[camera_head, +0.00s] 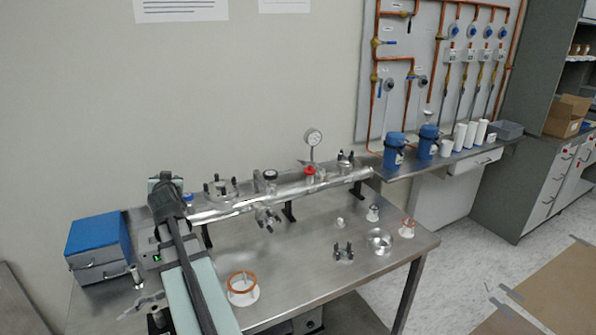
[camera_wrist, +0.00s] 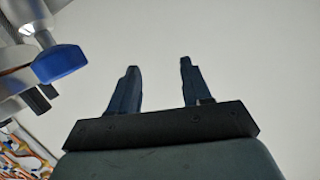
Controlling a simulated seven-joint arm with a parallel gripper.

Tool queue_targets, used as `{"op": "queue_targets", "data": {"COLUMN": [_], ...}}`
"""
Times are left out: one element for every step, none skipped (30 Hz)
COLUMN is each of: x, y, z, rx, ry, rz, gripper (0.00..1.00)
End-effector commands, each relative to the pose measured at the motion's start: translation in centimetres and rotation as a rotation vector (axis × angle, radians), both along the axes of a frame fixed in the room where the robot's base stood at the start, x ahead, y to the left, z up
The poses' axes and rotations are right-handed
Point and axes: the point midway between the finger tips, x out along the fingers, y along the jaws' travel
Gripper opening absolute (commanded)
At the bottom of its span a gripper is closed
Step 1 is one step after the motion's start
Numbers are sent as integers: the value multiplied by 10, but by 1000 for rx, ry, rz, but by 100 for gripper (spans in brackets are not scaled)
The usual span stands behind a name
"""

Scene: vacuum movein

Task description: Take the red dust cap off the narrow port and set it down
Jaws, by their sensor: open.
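The red dust cap (camera_head: 309,171) sits on a port on top of the long steel manifold tube (camera_head: 325,184), just below the round gauge. It does not show in the wrist view. My gripper (camera_head: 166,180) is at the left end of the manifold, well to the left of the cap, and its fingers are hard to make out there. In the wrist view my gripper (camera_wrist: 158,65) has its two dark fingers spread apart with nothing between them, against plain grey wall.
A blue knob (camera_wrist: 60,63) on metal fittings is close to the left finger in the wrist view.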

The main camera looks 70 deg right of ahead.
Motion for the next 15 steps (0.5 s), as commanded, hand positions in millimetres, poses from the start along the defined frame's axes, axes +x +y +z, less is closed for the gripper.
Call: {"op": "queue_targets", "data": {"x": [-23,-34,-47,-58,-68,-82,-93,-103,-118,-129,-141,-156,-169,-181,-199], "y": [-15,-23,-33,-40,-46,-55,-61,-67,-75,-80,-86,-94,-100,-105,-113], "z": [3,5,7,9,10,12,14,15,17,18,18,19,19,19,19], "rx": [-10,-15,-22,-28,-32,-38,-43,-46,-51,-54,-57,-59,-60,-62,-61], "ry": [7,11,18,23,27,33,37,42,49,54,61,69,77,83,94], "rz": [-38,-57,-82,-100,-117,-141,-160,-178,-202,-221,-241,-268,-291,-312,-343], "gripper": [48,48,48,48,48,48,48,48,48,48,48,48,48,48,48]}}
